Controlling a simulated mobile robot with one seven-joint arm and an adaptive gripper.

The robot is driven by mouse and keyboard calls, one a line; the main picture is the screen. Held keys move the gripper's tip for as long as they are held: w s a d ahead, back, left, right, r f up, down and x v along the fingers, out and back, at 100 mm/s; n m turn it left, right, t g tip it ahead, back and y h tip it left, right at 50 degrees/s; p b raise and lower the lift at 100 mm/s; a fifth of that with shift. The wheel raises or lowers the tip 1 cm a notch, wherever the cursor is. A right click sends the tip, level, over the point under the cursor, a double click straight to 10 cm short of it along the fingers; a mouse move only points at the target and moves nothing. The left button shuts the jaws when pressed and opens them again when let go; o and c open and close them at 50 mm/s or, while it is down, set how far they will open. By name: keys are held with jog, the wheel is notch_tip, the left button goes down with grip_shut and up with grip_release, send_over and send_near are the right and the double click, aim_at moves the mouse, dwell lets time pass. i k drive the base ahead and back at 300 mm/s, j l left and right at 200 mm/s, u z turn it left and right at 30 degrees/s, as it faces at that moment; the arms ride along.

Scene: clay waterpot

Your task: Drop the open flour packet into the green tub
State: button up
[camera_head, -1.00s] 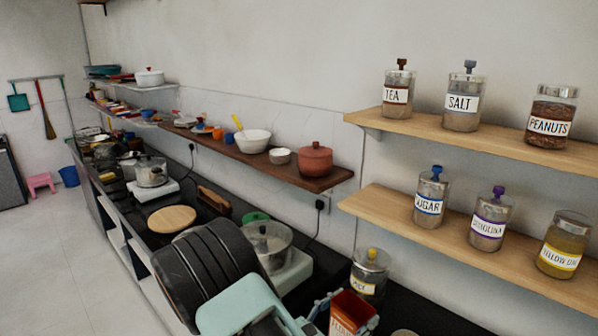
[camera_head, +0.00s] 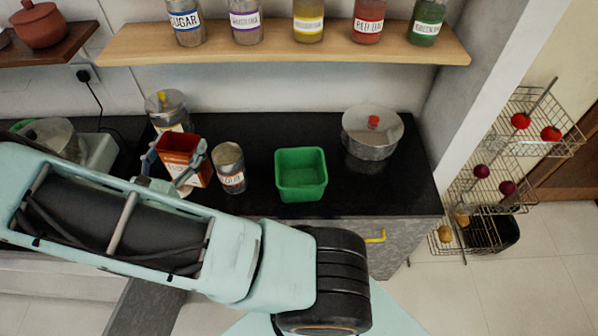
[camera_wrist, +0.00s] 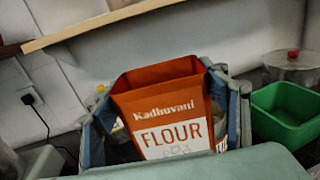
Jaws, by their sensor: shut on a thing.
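The open flour packet (camera_head: 181,157) is orange with a white label, and its open top faces up. My gripper (camera_head: 176,165) is shut on it, with one finger on each side, near the back left of the counter. In the wrist view the packet (camera_wrist: 165,112) fills the middle, its label reading "Kadhuvani FLOUR", between the two blue-grey fingers of my gripper (camera_wrist: 165,115). The green tub (camera_head: 301,192) stands on the black counter to the right of the packet, its top open. The tub (camera_wrist: 283,128) also shows at the right of the wrist view.
A labelled canister (camera_head: 229,168) stands between packet and tub. A yellow-knobbed jar (camera_head: 168,108) is behind the packet. A steel pot with a red-knobbed lid (camera_head: 371,140) stands right of the tub. A shelf of jars (camera_head: 283,43) hangs above; a wire rack (camera_head: 500,180) is at right.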

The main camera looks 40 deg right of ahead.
aim_at(309, 183)
jog(key=k+l+z, duration=0.1)
jog(key=z, duration=0.35)
jog(key=k+l+z, duration=0.15)
jog(key=z, duration=2.55)
jog(key=k+j+z, duration=0.25)
jog(key=z, duration=0.2)
jog(key=k+j, duration=0.95)
